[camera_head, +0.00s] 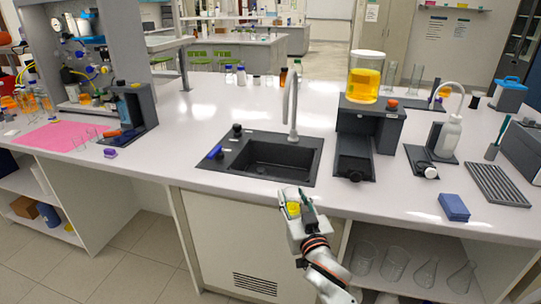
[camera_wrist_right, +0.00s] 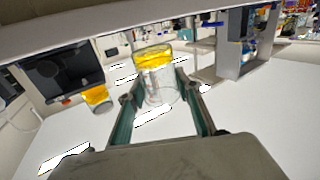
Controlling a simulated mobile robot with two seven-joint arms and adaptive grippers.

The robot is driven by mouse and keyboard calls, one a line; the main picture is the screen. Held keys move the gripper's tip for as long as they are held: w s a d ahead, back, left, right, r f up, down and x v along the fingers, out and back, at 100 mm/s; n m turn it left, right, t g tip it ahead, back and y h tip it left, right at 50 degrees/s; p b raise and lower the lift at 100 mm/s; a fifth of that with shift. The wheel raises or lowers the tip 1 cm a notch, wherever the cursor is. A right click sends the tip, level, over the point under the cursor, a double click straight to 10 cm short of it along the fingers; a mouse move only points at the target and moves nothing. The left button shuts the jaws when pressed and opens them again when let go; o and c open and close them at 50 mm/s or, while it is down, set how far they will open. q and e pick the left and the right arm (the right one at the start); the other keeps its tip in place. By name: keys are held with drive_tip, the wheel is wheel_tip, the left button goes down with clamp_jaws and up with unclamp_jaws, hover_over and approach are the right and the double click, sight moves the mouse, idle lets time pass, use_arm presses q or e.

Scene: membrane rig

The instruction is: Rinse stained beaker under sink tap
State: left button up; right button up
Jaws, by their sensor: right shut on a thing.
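A clear beaker (camera_head: 293,208) with yellow at its base is held in my right gripper (camera_head: 297,199), just in front of the counter's front edge. In the right wrist view, my right gripper (camera_wrist_right: 156,88) has its two dark fingers on either side of the beaker (camera_wrist_right: 152,68). That view looks upside down, with the yellow end towards the top. The black sink (camera_head: 235,176) is set in the counter beyond the gripper. The grey tap (camera_head: 293,98) rises behind the basin, its spout towards me. My left gripper is not in view.
A dark stand (camera_head: 371,121) right of the sink carries a large jar (camera_head: 364,84) of yellow liquid. A wash bottle (camera_head: 449,135), a drying rack (camera_head: 497,186) and a blue block (camera_head: 454,207) are farther right. The white counter (camera_head: 190,140) left of the sink is mostly clear.

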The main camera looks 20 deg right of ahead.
drive_tip(key=w+r+b, duration=0.1)
drive_tip(key=w+r, duration=0.1)
drive_tip(key=w, duration=0.6)
drive_tip(key=w+a+r+m+h+b, duration=0.1)
drive_tip(key=w+r+b, duration=0.1)
drive_tip(key=w, duration=0.7)
drive_tip(key=shift+w+r, duration=0.3)
drive_tip(key=shift+r, duration=0.45)
